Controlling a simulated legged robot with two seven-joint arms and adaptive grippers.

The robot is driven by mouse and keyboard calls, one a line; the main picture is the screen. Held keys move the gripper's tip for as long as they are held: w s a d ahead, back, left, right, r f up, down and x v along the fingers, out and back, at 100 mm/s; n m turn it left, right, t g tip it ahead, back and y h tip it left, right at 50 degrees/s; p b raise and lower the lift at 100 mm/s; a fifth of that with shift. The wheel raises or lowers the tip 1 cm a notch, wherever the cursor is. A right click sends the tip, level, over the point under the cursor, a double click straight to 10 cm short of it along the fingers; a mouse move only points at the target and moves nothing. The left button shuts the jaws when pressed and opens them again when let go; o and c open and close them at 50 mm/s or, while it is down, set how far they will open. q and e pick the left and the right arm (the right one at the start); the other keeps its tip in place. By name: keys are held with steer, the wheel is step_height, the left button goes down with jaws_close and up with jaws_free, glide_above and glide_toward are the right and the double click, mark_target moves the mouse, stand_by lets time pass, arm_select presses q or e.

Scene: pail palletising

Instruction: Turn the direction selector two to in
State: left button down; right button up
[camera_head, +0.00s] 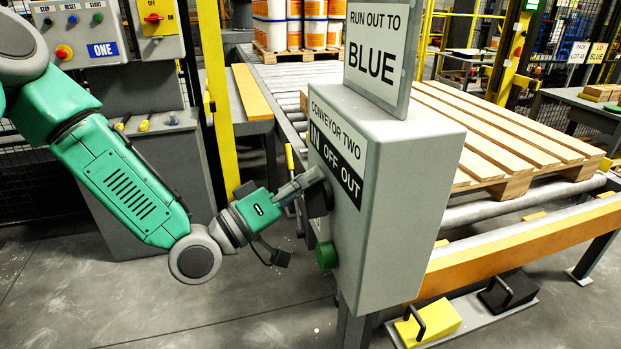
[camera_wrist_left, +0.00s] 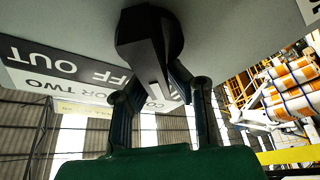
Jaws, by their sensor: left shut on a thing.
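The conveyor two box (camera_head: 390,190) is grey, with a label (camera_head: 337,150) reading IN, OFF, OUT. Its dark direction selector (camera_head: 320,197) sits on the face below the label. My left gripper (camera_head: 292,215) reaches it from the left and is shut on the selector. In the left wrist view the black selector (camera_wrist_left: 148,38) stands out between the two fingers (camera_wrist_left: 158,85), and the label appears upside down. The fingers partly hide the selector, so I cannot tell which word it points to. My right gripper is not in view.
A green button (camera_head: 327,256) is on the box below the selector. A sign (camera_head: 377,50) reading RUN OUT TO BLUE stands on top. A yellow post (camera_head: 217,100) rises behind my left arm. A wooden pallet (camera_head: 510,135) lies on the rollers behind the box.

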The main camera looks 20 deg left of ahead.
arm_select(q)
steer(key=c, duration=1.5)
jaws_free()
steer(key=shift+s+f, duration=0.15)
steer(key=shift+f, duration=0.35)
steer(key=shift+c, duration=0.2)
steer(key=shift+r, duration=0.3)
steer(key=v, duration=1.1)
steer(key=shift+s+a+f, duration=0.2)
steer(key=shift+a, duration=0.15)
